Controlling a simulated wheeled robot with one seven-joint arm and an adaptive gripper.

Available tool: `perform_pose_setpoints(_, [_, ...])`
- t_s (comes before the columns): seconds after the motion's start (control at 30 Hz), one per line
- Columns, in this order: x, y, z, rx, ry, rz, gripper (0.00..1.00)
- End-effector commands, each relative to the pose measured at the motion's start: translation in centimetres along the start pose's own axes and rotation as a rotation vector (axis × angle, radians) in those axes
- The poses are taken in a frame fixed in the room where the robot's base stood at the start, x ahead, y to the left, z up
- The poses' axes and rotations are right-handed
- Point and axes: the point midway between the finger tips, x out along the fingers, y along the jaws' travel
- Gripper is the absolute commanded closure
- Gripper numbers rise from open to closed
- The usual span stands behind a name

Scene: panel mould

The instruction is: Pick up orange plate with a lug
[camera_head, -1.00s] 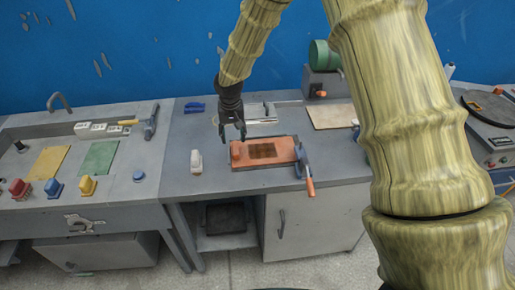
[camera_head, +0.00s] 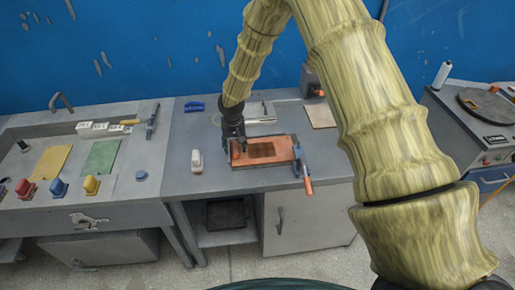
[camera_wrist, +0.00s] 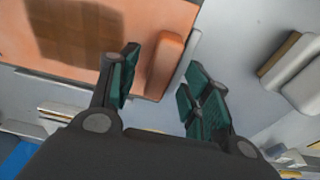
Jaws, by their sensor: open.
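The orange plate (camera_head: 283,146) lies flat in a grey mould on the grey bench, with a dark brown square in its middle. It also shows in the wrist view (camera_wrist: 40,55), cut off by the upper left edge. Its raised orange lug (camera_wrist: 167,62) stands near the plate's edge. My gripper (camera_wrist: 163,88) is open and empty, its teal-padded fingers apart on either side of the lug. In the head view my gripper (camera_head: 236,150) is low at the plate's left end; whether the fingers touch anything is hidden.
A white object (camera_head: 196,161) stands left of the mould. Blue pliers (camera_head: 194,106) and a tan board (camera_head: 320,116) lie behind.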

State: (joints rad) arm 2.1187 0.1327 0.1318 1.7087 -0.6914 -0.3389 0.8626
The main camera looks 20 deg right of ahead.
Motion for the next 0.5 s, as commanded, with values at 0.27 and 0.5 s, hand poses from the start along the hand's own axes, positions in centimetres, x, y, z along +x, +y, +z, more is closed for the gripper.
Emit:
perform_pose_setpoints(0.27, [1.5, 0.0, 0.0, 0.000, 0.000, 0.000, 0.52])
perform_pose_setpoints(0.5, [1.7, 0.0, 0.0, 0.000, 0.000, 0.000, 0.52])
